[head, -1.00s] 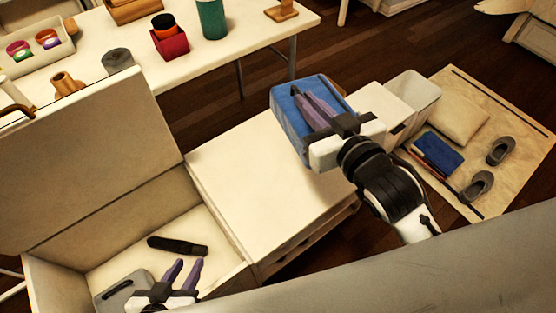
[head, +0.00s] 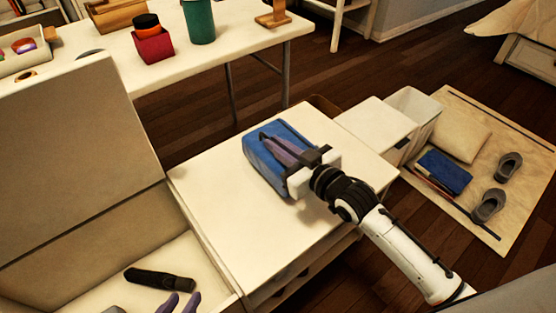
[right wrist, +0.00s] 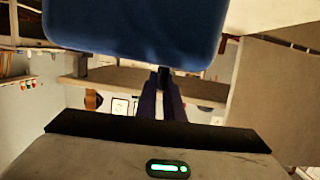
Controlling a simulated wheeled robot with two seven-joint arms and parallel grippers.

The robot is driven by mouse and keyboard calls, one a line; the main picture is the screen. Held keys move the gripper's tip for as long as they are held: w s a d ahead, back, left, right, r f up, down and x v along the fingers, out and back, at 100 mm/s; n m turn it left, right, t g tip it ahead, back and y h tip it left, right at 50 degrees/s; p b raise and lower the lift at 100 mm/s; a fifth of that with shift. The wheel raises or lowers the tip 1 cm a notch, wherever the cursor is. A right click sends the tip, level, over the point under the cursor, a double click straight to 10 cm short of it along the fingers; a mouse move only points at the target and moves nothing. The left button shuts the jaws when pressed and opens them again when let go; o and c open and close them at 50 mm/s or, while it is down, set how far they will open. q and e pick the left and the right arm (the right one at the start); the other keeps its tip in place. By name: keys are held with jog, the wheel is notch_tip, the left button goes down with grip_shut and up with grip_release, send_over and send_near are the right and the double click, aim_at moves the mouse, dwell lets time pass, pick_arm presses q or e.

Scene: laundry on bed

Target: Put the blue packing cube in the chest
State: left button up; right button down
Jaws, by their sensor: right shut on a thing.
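I cannot tell whether the cube touches the cabinet top. In the right wrist view the cube (right wrist: 135,25) fills the top. The chest (head: 80,290) stands open at lower left, its lid (head: 75,170) raised. A black object (head: 160,278) lies inside. My left gripper (head: 181,303) shows only its parted fingertips over the chest at the bottom edge.
The white cabinet (head: 215,185) adjoins the chest on the right, its top otherwise clear. A table (head: 225,55) with a red box (head: 153,46) and green cup (head: 198,20) stands behind. White bins (head: 412,105) and a mat (head: 495,130) with shoes and a pillow lie right.

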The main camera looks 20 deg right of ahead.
notch_tip(320, 180, down, 3)
jog(key=shift+f+b, duration=0.2)
jog(key=shift+b, duration=0.4)
jog(key=c, duration=1.9)
grip_release()
jog(key=shift+s, duration=0.15)
